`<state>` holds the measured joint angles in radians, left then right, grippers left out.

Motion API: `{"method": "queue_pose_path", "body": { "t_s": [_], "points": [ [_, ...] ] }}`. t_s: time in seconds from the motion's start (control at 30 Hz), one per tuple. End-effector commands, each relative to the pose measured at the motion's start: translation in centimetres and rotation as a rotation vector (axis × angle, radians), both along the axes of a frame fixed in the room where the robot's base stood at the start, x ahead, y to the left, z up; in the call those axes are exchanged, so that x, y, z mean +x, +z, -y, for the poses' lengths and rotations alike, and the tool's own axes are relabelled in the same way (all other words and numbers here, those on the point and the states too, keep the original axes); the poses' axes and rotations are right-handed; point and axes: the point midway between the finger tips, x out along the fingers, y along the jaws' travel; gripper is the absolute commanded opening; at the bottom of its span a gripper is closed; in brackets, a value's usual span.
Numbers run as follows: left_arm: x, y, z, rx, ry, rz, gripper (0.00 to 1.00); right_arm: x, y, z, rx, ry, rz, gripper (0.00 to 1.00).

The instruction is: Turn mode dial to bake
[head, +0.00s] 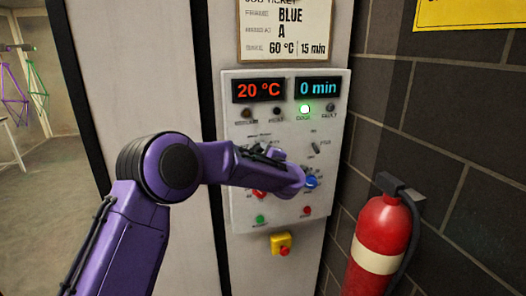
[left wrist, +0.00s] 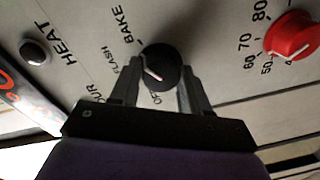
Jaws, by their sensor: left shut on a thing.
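The mode dial (left wrist: 160,66) is a black round knob with a white pointer line, on the grey panel in the left wrist view. BAKE, FLASH and OFF are printed around it. The pointer line lies on the dial's lower left part, on the side of FLASH and OFF; I cannot tell exactly which mark it meets. My left gripper (left wrist: 160,72) is shut on the dial, one finger on each side. In the head view my left arm reaches the control panel (head: 237,130) and its wrist hides most of the dial. My right gripper is in neither view.
The panel also carries a red knob (head: 258,194), a blue knob (head: 312,182), a small switch (head: 316,149) and displays reading 20 °C (head: 258,90) and 0 min (head: 318,87). A yellow emergency stop (head: 281,242) sits below. A red extinguisher (head: 378,235) stands right.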

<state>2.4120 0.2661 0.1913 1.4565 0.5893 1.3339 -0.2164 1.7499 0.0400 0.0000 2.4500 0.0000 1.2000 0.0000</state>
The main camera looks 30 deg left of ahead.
Motion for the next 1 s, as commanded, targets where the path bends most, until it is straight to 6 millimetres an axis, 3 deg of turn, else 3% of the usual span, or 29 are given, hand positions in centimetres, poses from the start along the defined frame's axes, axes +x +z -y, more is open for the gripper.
{"method": "queue_pose_path", "body": {
  "t_s": [0.4,0.97,1.0],
  "points": [
    [-0.01,-0.23,0.05,0.117,-0.001,-0.143,0.15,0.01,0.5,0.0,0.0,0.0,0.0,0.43],
    [-0.02,-0.32,0.05,0.135,0.0,-0.165,0.16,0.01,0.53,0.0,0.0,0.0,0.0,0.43],
    [-0.02,-0.31,0.05,0.135,0.0,-0.165,0.59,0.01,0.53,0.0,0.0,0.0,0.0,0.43]
  ]
}}
